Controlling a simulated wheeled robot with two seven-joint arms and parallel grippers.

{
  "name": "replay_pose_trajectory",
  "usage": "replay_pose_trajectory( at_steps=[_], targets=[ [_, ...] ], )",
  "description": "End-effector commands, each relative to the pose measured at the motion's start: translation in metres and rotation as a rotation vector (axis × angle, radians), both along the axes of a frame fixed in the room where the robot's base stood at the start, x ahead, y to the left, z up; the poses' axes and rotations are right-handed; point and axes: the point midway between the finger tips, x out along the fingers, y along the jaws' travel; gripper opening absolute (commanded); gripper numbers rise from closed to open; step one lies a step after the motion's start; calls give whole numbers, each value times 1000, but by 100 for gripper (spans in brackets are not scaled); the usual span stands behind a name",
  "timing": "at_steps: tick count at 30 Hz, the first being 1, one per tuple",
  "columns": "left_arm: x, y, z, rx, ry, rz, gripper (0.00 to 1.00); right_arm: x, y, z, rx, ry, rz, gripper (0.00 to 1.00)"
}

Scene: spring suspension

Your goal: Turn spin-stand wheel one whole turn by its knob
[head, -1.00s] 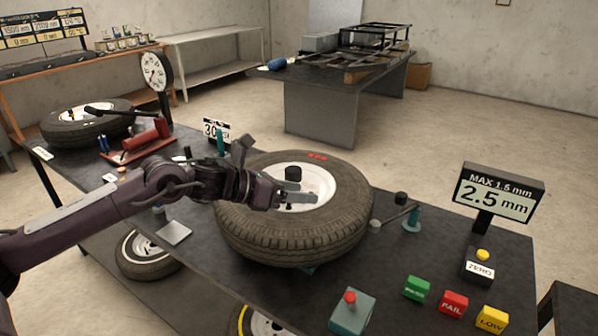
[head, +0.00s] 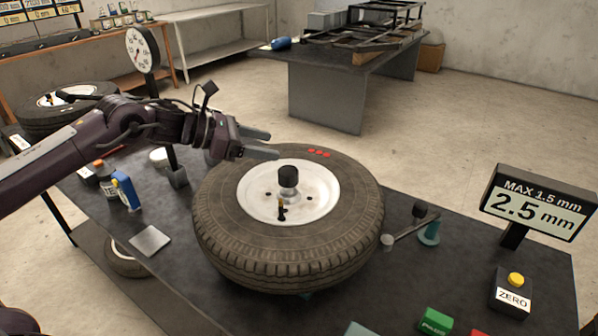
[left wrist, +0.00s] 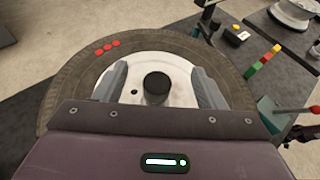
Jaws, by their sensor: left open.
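The spin-stand wheel (head: 225,233) lies flat on the dark bench, a black tyre around a white rim (head: 255,200). A black knob (head: 288,177) stands up near the rim's middle. Red marks (head: 319,153) show on the far sidewall. My left gripper (head: 265,143) is open and empty above the wheel's far left edge, up and left of the knob. In the left wrist view its two fingers (left wrist: 160,84) lie left and right of the knob (left wrist: 157,88) as seen from above; contact does not show.
A display reading 2.5 mm (head: 540,203) and a ZERO button box (head: 511,291) stand at the right. A gauge arm (head: 408,224) sits close to the tyre's right side. Bottles (head: 125,190) and a dial gauge (head: 142,50) stand at the left.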

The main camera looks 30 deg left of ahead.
Motion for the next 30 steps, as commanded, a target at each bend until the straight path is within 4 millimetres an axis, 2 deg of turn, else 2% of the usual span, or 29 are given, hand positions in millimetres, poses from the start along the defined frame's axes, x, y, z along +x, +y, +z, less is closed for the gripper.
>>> replay_pose_trajectory(
  at_steps=[1, 9, 15, 20, 30],
  targets=[
    [0, 0, -12, 0, 0, 0, 64, -3, -1, -13, -1, 4, 0, 0],
    [0, 0, -45, 0, 0, 1, 64, -27, -6, -48, -8, 38, 1, 0],
    [0, 0, -63, 0, -1, 1, 64, -24, -9, -65, -12, 34, 2, 0],
    [5, -6, -64, -2, -2, -1, 64, -14, -8, -60, -10, 19, 2, 0],
    [37, -42, -82, -3, -1, -1, 64, -13, -7, -44, -9, 17, 2, 0]
  ],
)
